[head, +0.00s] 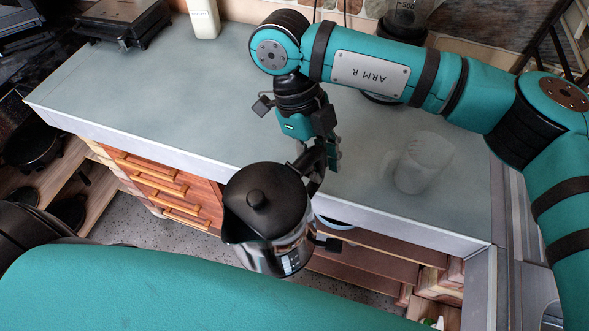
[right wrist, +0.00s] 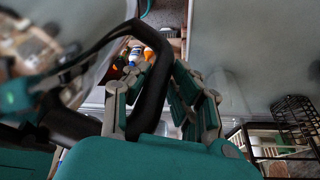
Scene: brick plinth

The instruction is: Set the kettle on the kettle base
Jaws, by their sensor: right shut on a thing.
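The kettle (head: 262,215), with a black lid and a shiny dark body, hangs in front of the counter's front edge. My right gripper (head: 326,152) is shut on its black handle. In the right wrist view the handle (right wrist: 152,95) passes between the fingers of the gripper (right wrist: 158,88). A dark round rim at the back of the counter (head: 378,98), partly hidden behind my right arm, may be the kettle base; I cannot tell for sure. My left gripper is not in view.
A clear glass (head: 424,162) stands on the grey counter (head: 190,90), right of my right gripper. A black grill-like appliance (head: 122,22) and a white container (head: 203,18) stand at the back left. The counter's middle left is clear. Drawers (head: 165,180) lie below.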

